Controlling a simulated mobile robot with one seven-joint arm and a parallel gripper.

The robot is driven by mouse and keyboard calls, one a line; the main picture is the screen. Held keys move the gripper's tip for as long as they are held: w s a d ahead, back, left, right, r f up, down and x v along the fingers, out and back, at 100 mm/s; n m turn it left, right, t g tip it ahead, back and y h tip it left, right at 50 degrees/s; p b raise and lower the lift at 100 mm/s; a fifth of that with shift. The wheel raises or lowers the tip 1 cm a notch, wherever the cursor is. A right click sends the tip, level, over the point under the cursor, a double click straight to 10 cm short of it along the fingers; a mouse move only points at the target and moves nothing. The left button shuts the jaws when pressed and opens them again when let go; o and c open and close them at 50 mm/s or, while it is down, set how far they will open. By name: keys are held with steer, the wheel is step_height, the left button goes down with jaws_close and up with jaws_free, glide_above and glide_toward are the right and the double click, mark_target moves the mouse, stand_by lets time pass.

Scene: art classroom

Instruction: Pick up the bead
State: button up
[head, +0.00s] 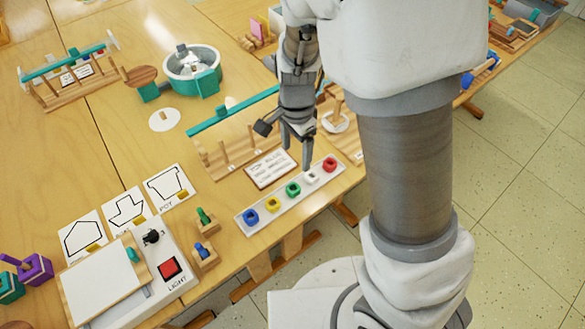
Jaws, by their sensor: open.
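Several coloured beads sit in a row on a pale narrow tray (283,203) near the table's front edge: a blue bead (251,217), a yellow bead (272,203), a green bead (293,189), a white bead (312,178) and a red bead (330,164). My gripper (285,149) is open and appears empty. It is above the table, behind the tray in the picture, with its right finger near the white and green beads. I cannot tell its exact height.
A wooden rack with a teal bar (225,128) and a lettered card (268,169) lie close to my gripper. Pegged blocks (203,251), shape cards (125,212) and a light box (168,268) are at left. Open floor (520,180) is at right.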

steer(key=b, duration=0.2)
glide_above(298, 184)
steer(key=f, duration=0.7)
steer(key=shift+w+a, duration=0.15)
steer(key=shift+a, duration=0.15)
steer(key=f, duration=0.1)
steer(key=f+b, duration=0.1)
steer(key=f, duration=0.2)
steer(key=shift+s+d+f+b, duration=0.25)
steer(key=shift+d+b, duration=0.1)
steer(key=shift+f, duration=0.4)
steer(key=shift+c, duration=0.3)
steer(key=shift+r, duration=0.1)
jaws_close()
